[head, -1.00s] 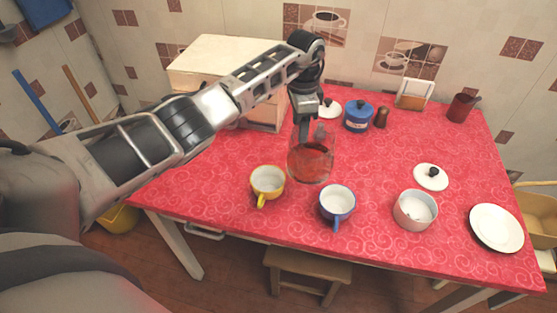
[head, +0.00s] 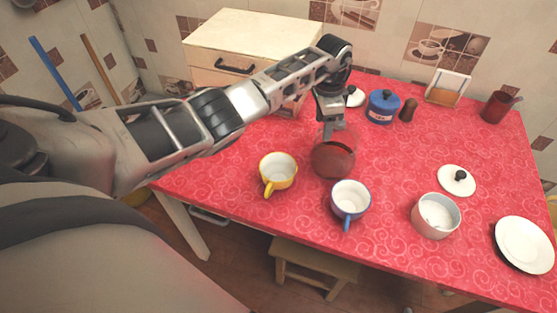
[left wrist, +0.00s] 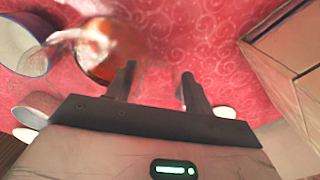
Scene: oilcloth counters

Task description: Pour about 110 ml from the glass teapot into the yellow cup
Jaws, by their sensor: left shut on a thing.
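The glass teapot (head: 333,160) is see-through and holds red-brown liquid. It is at the middle of the red table, right of the yellow cup (head: 278,171) and behind the blue cup (head: 350,199). My left gripper (head: 332,128) is above and behind the teapot, shut on it; the exact grip is hard to see through the glass. The yellow cup stands upright, its inside pale, with no liquid visible. In the left wrist view the teapot (left wrist: 97,50) is beyond the fingers (left wrist: 158,82). My right gripper is not in view.
A white pot (head: 436,216), its lid (head: 456,180) and a white plate (head: 524,245) are at the right. A blue canister (head: 383,107), brown shaker (head: 408,109) and dark red mug (head: 497,106) stand at the back. A wooden cabinet (head: 250,38) is behind my arm.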

